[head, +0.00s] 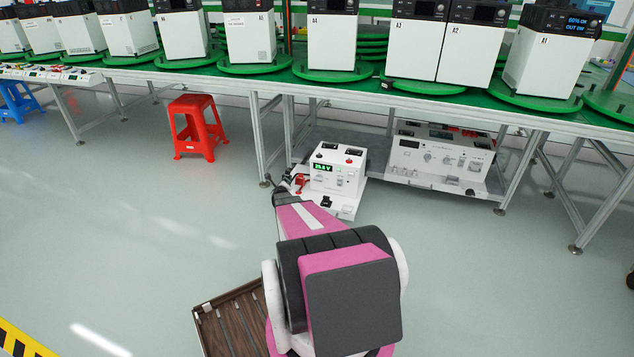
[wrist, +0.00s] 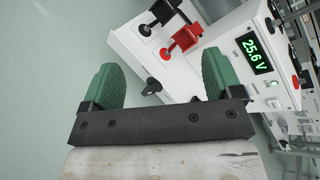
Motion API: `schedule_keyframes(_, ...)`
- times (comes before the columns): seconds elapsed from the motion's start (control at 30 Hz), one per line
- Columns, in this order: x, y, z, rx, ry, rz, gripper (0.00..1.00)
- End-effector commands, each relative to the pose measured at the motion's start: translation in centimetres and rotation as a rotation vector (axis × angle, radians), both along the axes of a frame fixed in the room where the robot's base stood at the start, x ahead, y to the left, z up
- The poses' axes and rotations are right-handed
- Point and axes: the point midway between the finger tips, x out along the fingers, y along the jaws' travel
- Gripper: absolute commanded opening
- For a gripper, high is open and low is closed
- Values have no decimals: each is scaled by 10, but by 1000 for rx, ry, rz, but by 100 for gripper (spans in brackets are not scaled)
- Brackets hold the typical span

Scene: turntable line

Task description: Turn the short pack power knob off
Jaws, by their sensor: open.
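The short pack (head: 335,170) is a white box with a lit green display, on a low shelf under the green line. In the wrist view the pack (wrist: 238,45) shows at upper right, its display reading 25.6 V. A black knob (wrist: 152,87) sits on the white panel in front of it, between my fingers in the picture; I cannot tell whether it is the power knob or how it is set. My gripper (wrist: 160,66) is open, its green fingers apart with nothing between them. In the head view my gripper (head: 281,192) is just left of the pack, partly hidden by my arm.
Black (wrist: 162,14) and red (wrist: 183,40) clamp-like parts stand on the panel near my fingers. A wider white unit (head: 440,157) is right of the pack. Table legs (head: 262,140) stand close by. A red stool (head: 197,127) is left; open floor lies left.

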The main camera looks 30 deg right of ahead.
Motion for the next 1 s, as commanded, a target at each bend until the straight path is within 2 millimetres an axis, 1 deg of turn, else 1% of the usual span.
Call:
schedule_keyframes(0.03,12,-32,-23,70,-92,-99,85)
schedule_keyframes(0.1,14,-68,-40,167,-237,-229,85)
schedule_keyframes(0.2,9,-111,-62,276,-428,-375,85)
schedule_keyframes(0.3,1,-142,-78,353,-582,-473,85)
schedule_keyframes(0.43,-8,-164,-90,407,-706,-540,85)
schedule_keyframes(0.53,-11,-171,-92,423,-745,-560,85)
schedule_keyframes(0.63,-9,-175,-92,426,-752,-562,85)
schedule_keyframes(0.77,-1,-184,-92,425,-751,-561,85)
schedule_keyframes(0.87,9,-194,-92,424,-750,-560,85)
schedule_keyframes(1.0,25,-213,-92,424,-749,-560,85)
